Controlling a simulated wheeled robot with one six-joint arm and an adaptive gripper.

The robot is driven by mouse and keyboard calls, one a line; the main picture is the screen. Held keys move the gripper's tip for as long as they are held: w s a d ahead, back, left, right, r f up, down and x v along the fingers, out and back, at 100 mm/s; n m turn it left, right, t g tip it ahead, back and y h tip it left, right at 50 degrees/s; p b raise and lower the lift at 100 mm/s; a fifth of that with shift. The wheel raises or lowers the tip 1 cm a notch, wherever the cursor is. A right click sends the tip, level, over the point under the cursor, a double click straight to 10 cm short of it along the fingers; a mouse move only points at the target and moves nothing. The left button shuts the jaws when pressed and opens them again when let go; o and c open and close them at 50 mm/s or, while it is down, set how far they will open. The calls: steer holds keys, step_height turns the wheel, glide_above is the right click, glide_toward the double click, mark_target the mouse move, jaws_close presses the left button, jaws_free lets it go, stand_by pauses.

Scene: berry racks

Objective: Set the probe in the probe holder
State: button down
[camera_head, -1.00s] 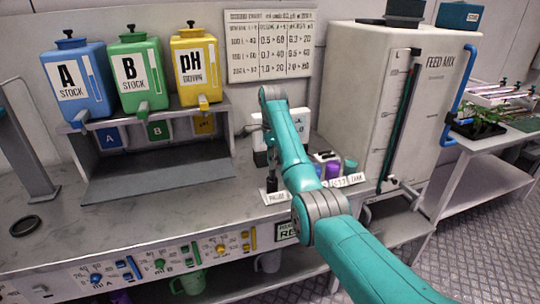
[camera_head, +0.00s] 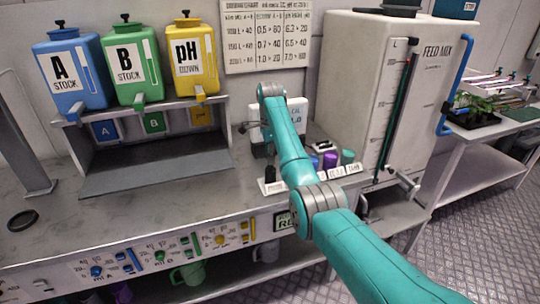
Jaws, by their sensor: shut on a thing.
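My teal arm reaches over the bench, and its end hides much of the working spot. My gripper (camera_head: 264,151) is a small dark shape beside the white meter-like box (camera_head: 296,113), low over the bench. It is shut on the probe (camera_head: 270,173), which looks like a thin dark piece below it; the detail is too small to be sure. A small white labelled block (camera_head: 272,187), possibly the probe holder, stands on the bench below. I cannot tell whether the probe is in it, touching it or above it.
Stock bottles A (camera_head: 67,70), B (camera_head: 133,66) and pH (camera_head: 190,58) stand on a shelf (camera_head: 155,168) at left. Purple (camera_head: 330,160) and teal (camera_head: 348,156) cups are right of my arm. The feed mix tank (camera_head: 350,75) stands behind them. The bench's front left is mostly clear.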

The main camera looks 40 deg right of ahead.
steer(key=shift+f, duration=0.25)
steer(key=c, duration=0.7)
jaws_free()
